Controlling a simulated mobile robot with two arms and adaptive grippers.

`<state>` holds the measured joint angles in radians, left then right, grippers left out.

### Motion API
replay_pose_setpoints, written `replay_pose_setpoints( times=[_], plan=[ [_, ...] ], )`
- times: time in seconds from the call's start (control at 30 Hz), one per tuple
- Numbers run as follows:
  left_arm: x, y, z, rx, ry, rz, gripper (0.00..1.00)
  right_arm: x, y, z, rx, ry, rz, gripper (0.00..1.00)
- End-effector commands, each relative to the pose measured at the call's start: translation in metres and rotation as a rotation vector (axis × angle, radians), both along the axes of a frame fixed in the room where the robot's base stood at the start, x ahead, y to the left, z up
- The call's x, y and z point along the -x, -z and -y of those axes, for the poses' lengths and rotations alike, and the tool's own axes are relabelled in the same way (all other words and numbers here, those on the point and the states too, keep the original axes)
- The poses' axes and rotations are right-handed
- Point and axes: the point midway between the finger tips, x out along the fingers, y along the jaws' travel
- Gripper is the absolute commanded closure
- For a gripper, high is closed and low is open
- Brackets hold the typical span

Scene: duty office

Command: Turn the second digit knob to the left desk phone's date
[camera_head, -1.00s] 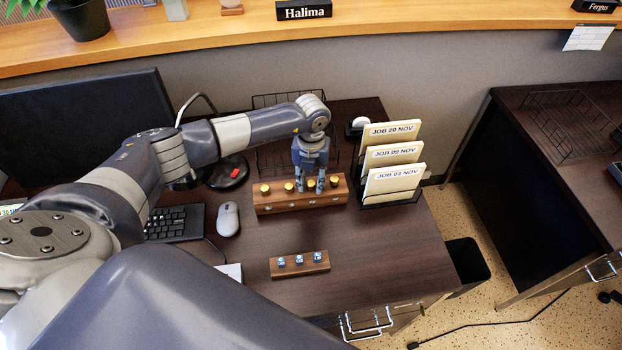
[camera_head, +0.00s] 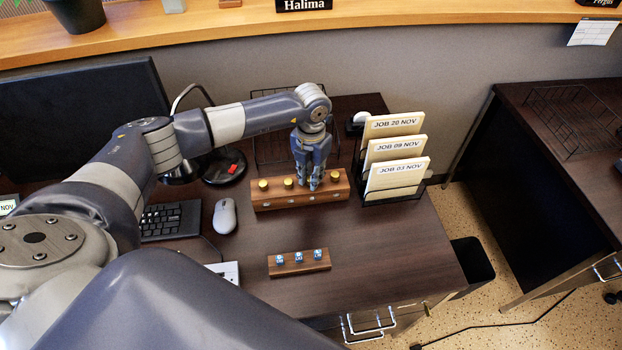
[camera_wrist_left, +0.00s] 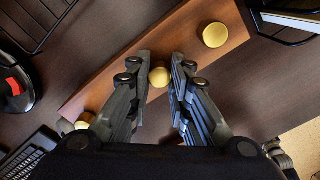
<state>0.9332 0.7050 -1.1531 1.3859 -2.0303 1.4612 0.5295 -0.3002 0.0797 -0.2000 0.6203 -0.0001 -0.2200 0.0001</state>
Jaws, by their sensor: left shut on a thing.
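A wooden block (camera_head: 283,201) with a row of brass knobs stands on the dark desk. Its first knob (camera_head: 263,184), second from left (camera_head: 288,183) and rightmost knob (camera_head: 335,176) show. My left gripper (camera_head: 312,186) points down at the block and hides the third knob from the left in the head view. In the left wrist view its fingers (camera_wrist_left: 160,80) are shut on that knob (camera_wrist_left: 159,76). A small display with "NOV" (camera_head: 8,205) shows at the left edge, its day cut off; I cannot tell whether it belongs to a phone. My right gripper is out of view.
Right of the block stands a rack with job cards (camera_head: 397,172). A smaller wooden block with blue-white dice-like pieces (camera_head: 299,265) lies in front. A mouse (camera_head: 225,216), keyboard (camera_head: 170,220) and partly hidden white device (camera_head: 226,271) are to the left. Desk between the blocks is clear.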

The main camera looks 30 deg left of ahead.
Motion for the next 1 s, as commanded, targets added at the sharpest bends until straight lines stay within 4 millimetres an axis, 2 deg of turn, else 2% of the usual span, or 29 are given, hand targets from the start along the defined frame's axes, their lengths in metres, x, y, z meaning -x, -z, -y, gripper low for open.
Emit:
replay_pose_setpoints(
  times=[0.03, 0.5, 1.0],
  plan=[
    [0.0, 0.004, 0.0, 0.0, 0.045, 0.001, 1.0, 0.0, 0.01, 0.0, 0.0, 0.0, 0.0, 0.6],
    [0.0, 0.004, 0.0, 0.0, 0.487, 0.001, 1.0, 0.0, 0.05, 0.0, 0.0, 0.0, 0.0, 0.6],
    [0.0, 0.001, 0.0, -0.001, 0.807, 0.001, 1.0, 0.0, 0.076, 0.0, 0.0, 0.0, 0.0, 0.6]
  ],
)
